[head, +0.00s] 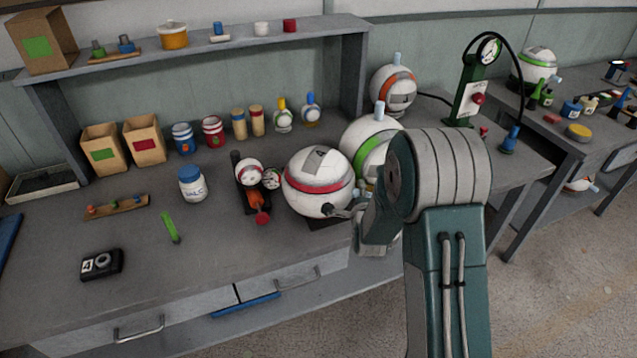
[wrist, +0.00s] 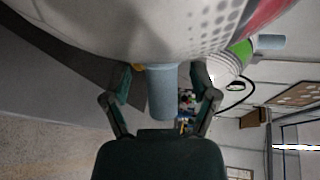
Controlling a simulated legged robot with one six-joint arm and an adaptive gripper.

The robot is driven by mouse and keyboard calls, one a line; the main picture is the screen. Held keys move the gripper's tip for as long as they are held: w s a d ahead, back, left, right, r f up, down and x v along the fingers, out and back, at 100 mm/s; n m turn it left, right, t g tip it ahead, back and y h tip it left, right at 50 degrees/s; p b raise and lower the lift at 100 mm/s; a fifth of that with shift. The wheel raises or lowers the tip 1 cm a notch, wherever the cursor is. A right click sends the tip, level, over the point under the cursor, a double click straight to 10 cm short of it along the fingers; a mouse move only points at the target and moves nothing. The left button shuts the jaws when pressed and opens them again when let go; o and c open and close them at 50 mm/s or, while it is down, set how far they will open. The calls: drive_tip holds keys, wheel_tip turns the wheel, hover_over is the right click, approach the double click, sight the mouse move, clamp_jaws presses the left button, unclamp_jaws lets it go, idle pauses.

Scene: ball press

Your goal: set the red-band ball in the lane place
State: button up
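The red-band ball (head: 318,182) is a large white ball marked 4, on a dark base (head: 318,222) at the bench's front right. In the wrist view, its white shell and part of its red band (wrist: 262,14) fill the top. Its blue-grey peg (wrist: 161,92) points toward my gripper. My gripper (wrist: 163,78) is open, with one finger on each side of the peg and a gap on both sides. In the head view, my gripper (head: 342,211) is at the ball's lower right, partly hidden by my arm. I cannot tell which spot is the lane place.
A green-band ball (head: 368,150) stands close behind right, partly hidden by my arm. An orange-band ball (head: 393,90) is farther back. A small device with a gauge (head: 250,176) and red handle stands left of the red-band ball. The bench's front middle is mostly clear.

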clamp_jaws()
drive_tip(key=shift+r, duration=0.1)
